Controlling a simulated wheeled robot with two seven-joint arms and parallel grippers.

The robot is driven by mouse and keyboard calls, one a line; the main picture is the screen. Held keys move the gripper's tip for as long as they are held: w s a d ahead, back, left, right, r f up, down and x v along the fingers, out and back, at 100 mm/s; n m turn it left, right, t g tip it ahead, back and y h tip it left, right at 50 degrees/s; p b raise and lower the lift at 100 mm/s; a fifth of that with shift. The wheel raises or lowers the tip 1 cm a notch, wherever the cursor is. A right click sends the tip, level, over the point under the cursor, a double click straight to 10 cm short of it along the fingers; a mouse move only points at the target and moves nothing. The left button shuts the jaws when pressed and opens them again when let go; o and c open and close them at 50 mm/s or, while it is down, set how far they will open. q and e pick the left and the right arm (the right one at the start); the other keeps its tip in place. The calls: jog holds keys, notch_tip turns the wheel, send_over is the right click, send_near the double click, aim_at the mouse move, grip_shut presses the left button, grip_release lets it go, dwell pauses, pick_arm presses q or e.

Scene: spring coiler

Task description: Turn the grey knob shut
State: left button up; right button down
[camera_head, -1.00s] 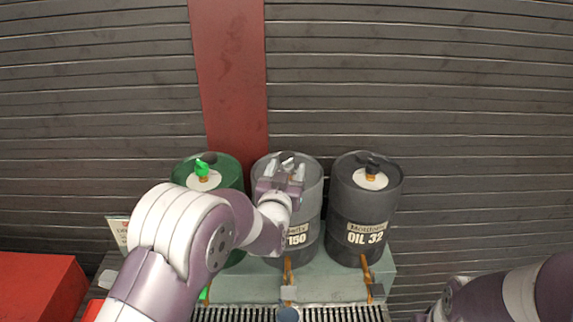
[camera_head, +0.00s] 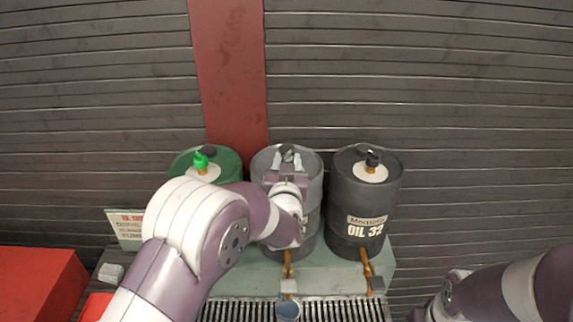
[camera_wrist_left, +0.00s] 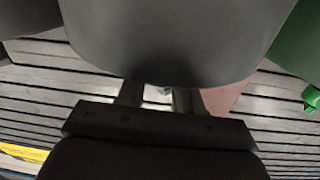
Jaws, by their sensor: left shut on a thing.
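The grey drum (camera_head: 317,185) stands in the middle of a row of three drums. The grey knob (camera_head: 287,151) is on its top, partly hidden by my fingers. My left gripper (camera_head: 287,158) is over the drum top, shut on the grey knob, with a finger on either side. In the left wrist view, the drum (camera_wrist_left: 170,45) fills the upper middle and my left fingers (camera_wrist_left: 157,98) reach toward it; the knob is barely visible between them.
A green drum (camera_head: 225,163) with a green knob (camera_head: 201,160) stands left. A dark drum (camera_head: 345,205) with a black knob (camera_head: 373,158) stands right. Orange taps (camera_head: 366,265) face front above a grate (camera_head: 335,310). A small blue cup (camera_head: 288,311) sits under the middle tap.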

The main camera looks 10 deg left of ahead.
pick_arm(q)
jog(key=y, duration=0.1)
jog(key=n+y, duration=0.1)
jog(key=shift+d+n+g+y, duration=0.2)
jog(key=shift+n+g+y, duration=0.1)
jog(key=n+g+y, duration=0.1)
jog(key=y, duration=0.1)
jog(key=n+g+y, duration=0.1)
jog(key=n+y, duration=0.1)
jog(key=n+g+y+p, duration=0.1)
jog(key=y, duration=0.1)
jog(key=shift+w+d+n, duration=0.2)
jog(key=shift+d+n, duration=0.05)
jog(key=shift+n, duration=0.05)
jog(key=n+g+y, duration=0.4)
jog(key=g, duration=0.1)
jog(key=shift+w+d+y, duration=0.15)
jog(key=shift+w+y, duration=0.1)
jog(key=shift+y, duration=0.05)
jog(key=shift+w+n+g+y, duration=0.1)
jog(key=shift+n+g+y, duration=0.6)
jog(key=shift+n+g, duration=1)
jog(key=shift+r+g, duration=0.1)
jog(key=shift+g, duration=0.6)
jog(key=o, duration=1)
jog(key=shift+o, duration=0.2)
